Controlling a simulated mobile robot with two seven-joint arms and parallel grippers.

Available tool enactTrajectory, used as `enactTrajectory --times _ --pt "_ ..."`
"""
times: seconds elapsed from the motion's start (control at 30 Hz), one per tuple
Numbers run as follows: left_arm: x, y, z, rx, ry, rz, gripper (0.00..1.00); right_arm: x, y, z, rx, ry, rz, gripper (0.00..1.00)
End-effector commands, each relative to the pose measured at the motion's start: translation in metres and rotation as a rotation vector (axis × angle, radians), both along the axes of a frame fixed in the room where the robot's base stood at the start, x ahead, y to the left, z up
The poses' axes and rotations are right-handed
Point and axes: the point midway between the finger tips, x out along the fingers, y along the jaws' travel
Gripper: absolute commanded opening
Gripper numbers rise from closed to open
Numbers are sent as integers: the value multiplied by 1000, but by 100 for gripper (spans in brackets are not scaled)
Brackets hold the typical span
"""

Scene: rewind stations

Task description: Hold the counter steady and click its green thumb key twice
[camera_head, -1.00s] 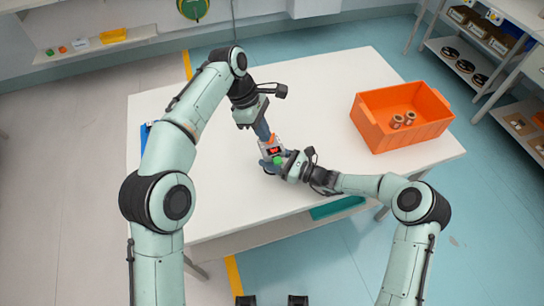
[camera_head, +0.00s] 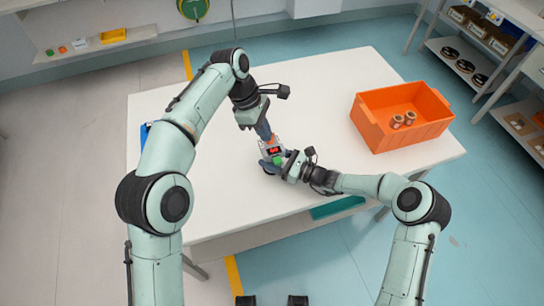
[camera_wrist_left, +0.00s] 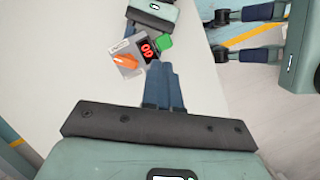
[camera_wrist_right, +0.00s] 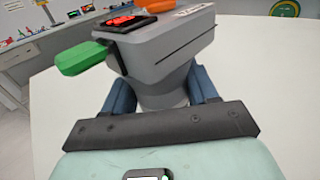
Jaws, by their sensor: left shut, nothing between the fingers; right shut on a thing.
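The counter (camera_head: 264,145) is a grey device with a red-lit display (camera_wrist_left: 148,50), an orange part (camera_wrist_left: 125,61) on top and a green thumb key (camera_wrist_right: 82,58) sticking out from its side. The green key also shows in the left wrist view (camera_wrist_left: 165,41). My right gripper (camera_head: 277,165) is shut on the counter's narrower lower body, holding it above the table. My left gripper (camera_head: 267,137) is shut and empty, its fingertips close to the counter near the display. I cannot tell whether they touch it. The display digits are too small to read surely.
An orange crate (camera_head: 412,142) with brown spools (camera_head: 403,120) stands at the table's right. A blue object (camera_head: 145,131) is partly hidden behind my left arm. The white table (camera_head: 330,85) is mostly bare. Shelves (camera_head: 470,60) stand at the right.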

Motion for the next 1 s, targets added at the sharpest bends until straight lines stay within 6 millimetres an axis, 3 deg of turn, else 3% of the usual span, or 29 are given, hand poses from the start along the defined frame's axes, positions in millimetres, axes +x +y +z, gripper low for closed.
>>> enactTrajectory --times 0.3,0.53,0.83,1.0 --pt "3 -19 3 -17 -257 256 0 0 0 0 -1 0 -1 22" --pt "-8 -26 10 -144 -430 427 0 0 0 0 0 0 0 22" --pt "-24 -31 14 -276 -509 521 0 0 0 0 0 0 0 22" --pt "-25 -31 5 -284 -513 526 0 0 0 0 0 0 0 22"
